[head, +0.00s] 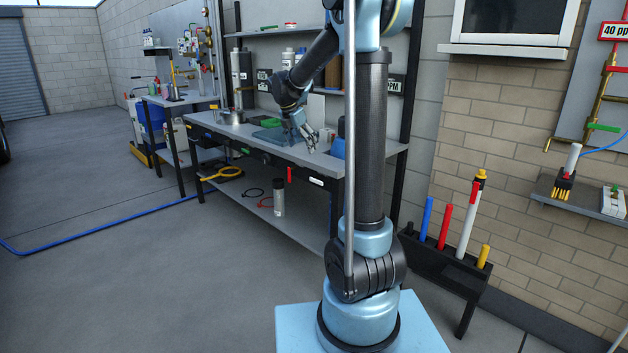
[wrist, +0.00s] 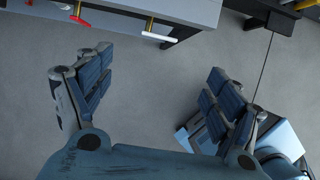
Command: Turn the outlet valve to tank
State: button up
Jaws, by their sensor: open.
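Lever handles sit on the front edge of the workbench in the head view: a red one (head: 289,174), a white one (head: 316,182) and a green one farther left (head: 245,151). The wrist view shows the red handle (wrist: 80,20) and the white handle (wrist: 158,37) on brass-coloured stems, near the top. I cannot tell which handle is the outlet valve, and I read no tank label. My gripper (head: 312,142) hangs near the bench front. In the wrist view my gripper (wrist: 155,65) is open and empty, over floor, apart from both handles.
The workbench (head: 335,164) carries a blue-grey mat (head: 270,135) and several containers. A rack (head: 460,270) with coloured tubes stands at right. A wall panel with brass pipe and a green handle (head: 604,127) is far right. Open floor lies left; a blue hose (head: 100,231) crosses it.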

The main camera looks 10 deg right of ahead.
aim_at(315, 180)
jog(key=x, duration=1.7)
jog(key=shift+f, duration=0.2)
jog(key=shift+a, duration=0.1)
jog(key=c, duration=1.1)
jog(key=shift+o, duration=0.2)
jog(key=shift+a, duration=0.1)
